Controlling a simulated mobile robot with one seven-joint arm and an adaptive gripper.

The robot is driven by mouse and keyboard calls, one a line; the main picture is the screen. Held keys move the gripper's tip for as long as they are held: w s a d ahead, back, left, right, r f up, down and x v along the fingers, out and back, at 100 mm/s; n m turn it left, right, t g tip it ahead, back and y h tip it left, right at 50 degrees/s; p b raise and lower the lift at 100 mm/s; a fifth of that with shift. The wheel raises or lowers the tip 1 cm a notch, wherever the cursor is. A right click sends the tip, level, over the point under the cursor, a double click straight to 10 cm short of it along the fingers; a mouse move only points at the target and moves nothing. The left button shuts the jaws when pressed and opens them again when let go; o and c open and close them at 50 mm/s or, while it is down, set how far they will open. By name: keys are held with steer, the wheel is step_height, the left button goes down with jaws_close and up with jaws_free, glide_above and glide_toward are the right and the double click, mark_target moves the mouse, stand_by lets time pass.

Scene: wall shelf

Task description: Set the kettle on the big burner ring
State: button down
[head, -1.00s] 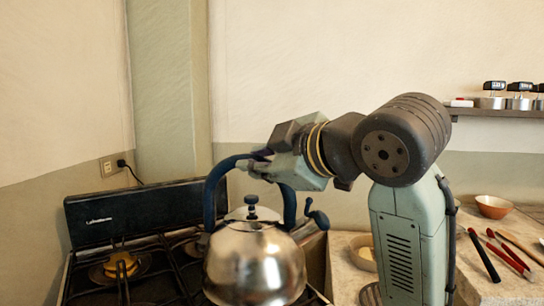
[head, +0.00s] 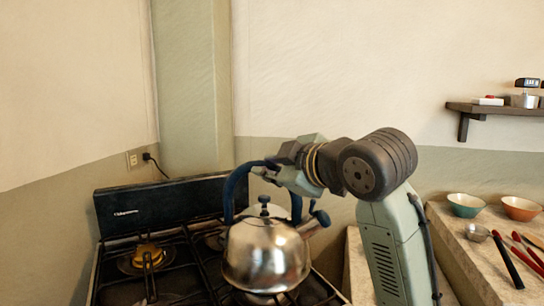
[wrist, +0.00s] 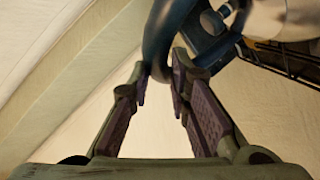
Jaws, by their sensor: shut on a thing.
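The steel kettle (head: 266,256) has a dark blue arched handle, a lid with a dark knob, and a spout pointing right. My gripper (head: 262,168) is shut on the top of its handle, which also shows between the fingers (wrist: 159,75) in the wrist view. The kettle hangs upright in front of the stove (head: 195,256); I cannot tell whether its base touches the grate. A burner with a yellowish cap (head: 149,254) shows at the left. Another burner (head: 214,240) is partly hidden behind the kettle, and anything directly under the kettle is hidden.
The stove's dark back panel (head: 165,208) stands behind the burners. At the right, a counter (head: 462,238) holds a teal bowl (head: 466,206), an orange bowl (head: 521,209) and several utensils. A wall shelf (head: 495,110) is above it.

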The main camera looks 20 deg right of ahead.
steer(key=shift+f, duration=1)
steer(key=c, duration=1.5)
jaws_free()
steer(key=shift+f, duration=0.1)
steer(key=shift+r, duration=0.25)
steer(key=b+v, duration=0.2)
steer(key=v, duration=1)
steer(key=shift+r, duration=0.25)
